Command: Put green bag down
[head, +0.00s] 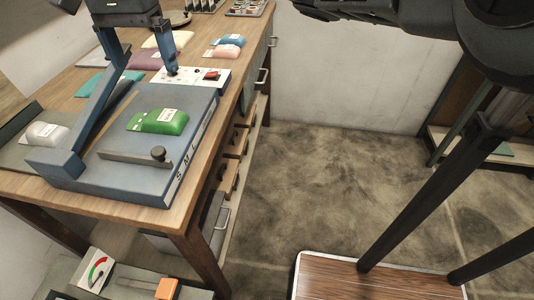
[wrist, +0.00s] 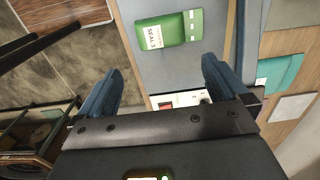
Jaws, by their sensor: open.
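The green bag (head: 158,121) with a white label lies flat on the blue-grey plate of the machine (head: 112,180), behind a grey bar with a dark knob. The plate's side is marked S, M, L. In the wrist view, the green bag (wrist: 170,28) lies beyond my fingertips, its label reading "SEALS" or similar. My gripper (wrist: 164,72) is open, with its two blue fingers wide apart and nothing between them. The bag is clear of both fingers.
A blue upright frame and a control panel with a red switch (head: 211,75) stand by the plate. A white bag (head: 45,132) lies left of it. Pink (head: 228,48), blue, teal and other bags lie farther back on the wooden table (head: 180,214). Floor to the right is mostly open.

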